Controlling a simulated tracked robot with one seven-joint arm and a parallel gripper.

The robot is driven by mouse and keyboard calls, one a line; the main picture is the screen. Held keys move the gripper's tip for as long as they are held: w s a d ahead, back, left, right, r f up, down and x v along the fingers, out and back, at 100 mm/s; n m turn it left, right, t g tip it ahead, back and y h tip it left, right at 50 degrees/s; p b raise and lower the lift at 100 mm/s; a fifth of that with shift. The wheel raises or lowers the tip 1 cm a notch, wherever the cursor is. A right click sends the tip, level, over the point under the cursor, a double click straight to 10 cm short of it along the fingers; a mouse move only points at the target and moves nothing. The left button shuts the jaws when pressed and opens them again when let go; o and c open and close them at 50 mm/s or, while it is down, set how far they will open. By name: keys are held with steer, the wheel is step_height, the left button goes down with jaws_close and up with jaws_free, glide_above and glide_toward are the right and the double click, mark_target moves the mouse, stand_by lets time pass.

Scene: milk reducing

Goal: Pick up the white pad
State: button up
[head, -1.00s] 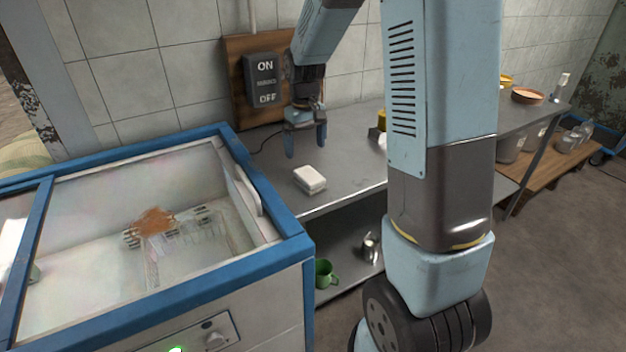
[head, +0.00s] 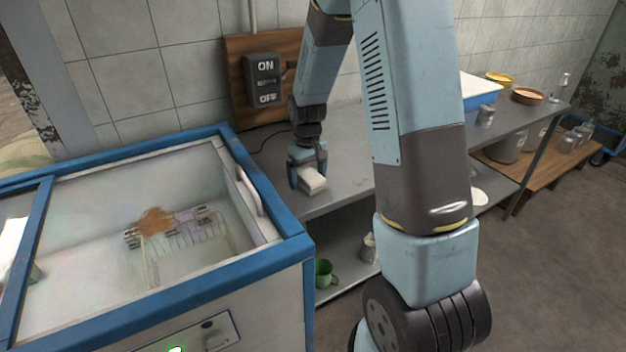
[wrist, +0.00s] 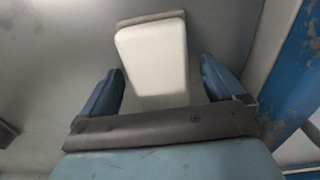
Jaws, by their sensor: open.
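The white pad (head: 313,181) lies on the grey metal table (head: 345,190), close to its front left part near the freezer. My gripper (head: 308,178) is lowered over the pad, its fingers on either side of it. In the wrist view the pad (wrist: 155,60) sits between the two blue fingers of my gripper (wrist: 162,88), with a gap on both sides. The jaws are open. The pad's near end is hidden behind the gripper's dark bar.
A blue-framed chest freezer (head: 265,205) stands directly left of the table. An ON/OFF switch box (head: 263,80) is on the wall behind. A green mug (head: 325,273) is on the lower shelf. A blue tray (head: 480,98) and bowls (head: 527,96) stand farther right.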

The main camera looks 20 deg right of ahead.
steer(key=c, duration=1.2)
steer(key=shift+o, duration=0.2)
steer(key=shift+r, duration=0.3)
step_height(320, 180, up, 2)
steer(key=shift+r, duration=0.15)
steer(key=s+a+r, duration=0.7)
steer(key=s+r, duration=0.3)
steer(key=s, duration=0.1)
steer(key=shift+s+a, duration=0.3)
steer(key=shift+s, duration=0.1)
